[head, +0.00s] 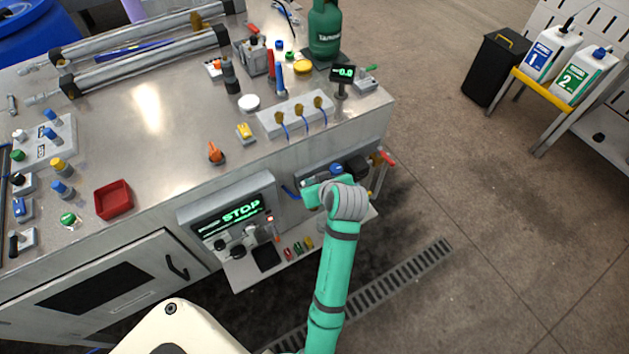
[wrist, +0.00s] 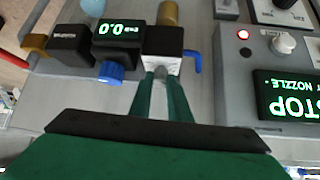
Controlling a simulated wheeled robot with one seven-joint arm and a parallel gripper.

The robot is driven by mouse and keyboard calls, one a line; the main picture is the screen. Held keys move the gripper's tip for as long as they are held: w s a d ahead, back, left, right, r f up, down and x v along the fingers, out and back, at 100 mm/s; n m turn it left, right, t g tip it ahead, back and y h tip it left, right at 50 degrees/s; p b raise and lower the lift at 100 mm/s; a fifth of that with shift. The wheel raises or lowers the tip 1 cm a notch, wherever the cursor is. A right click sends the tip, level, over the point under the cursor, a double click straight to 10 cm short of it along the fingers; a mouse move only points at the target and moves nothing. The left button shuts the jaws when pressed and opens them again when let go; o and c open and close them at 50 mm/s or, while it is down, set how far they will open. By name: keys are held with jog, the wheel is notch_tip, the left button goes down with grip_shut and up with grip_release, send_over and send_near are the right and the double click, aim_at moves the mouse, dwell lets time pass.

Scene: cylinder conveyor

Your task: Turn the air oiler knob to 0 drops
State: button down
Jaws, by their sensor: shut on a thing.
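The air unit (wrist: 110,45) is mounted on the machine's side panel. In the wrist view, which is upside down, it has a lit display (wrist: 117,28) that seems to read 0.0, a blue knob (wrist: 110,72) and a dark block with a white label face (wrist: 162,64). My gripper (wrist: 161,78) is at that face, with its green fingers closed together on a small part, apparently the oiler knob. The fingers mostly hide it, and no drop setting can be read. In the head view my gripper (head: 312,195) is in front of the unit, whose blue knob (head: 337,168) shows above my wrist.
A control panel with a green STOP display (head: 240,212) is left of my arm. A low shelf (head: 240,275) with small coloured parts lies below it. A brass cylinder (wrist: 168,12) and blue hose (wrist: 193,60) are close to my fingers. Open floor lies to the right.

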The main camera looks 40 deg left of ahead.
jog(key=n+g, duration=0.2)
jog(key=w+n+g+y, duration=0.1)
jog(key=n+g, duration=0.1)
jog(key=n, duration=0.1)
jog(key=shift+d, duration=0.1)
jog(key=n+g, duration=0.1)
jog(key=n, duration=0.1)
jog(key=n+g, duration=0.1)
jog(key=shift+w+r+n+g, duration=0.1)
jog(key=shift+w+n+g, duration=0.15)
jog(key=shift+n+g, duration=0.45)
jog(key=shift+n, duration=0.5)
jog(key=shift+g+h, duration=0.3)
jog(key=shift+g, duration=0.1)
jog(key=c, duration=1.7)
grip_release()
jog(key=shift+s, duration=0.1)
jog(key=shift+o, duration=0.2)
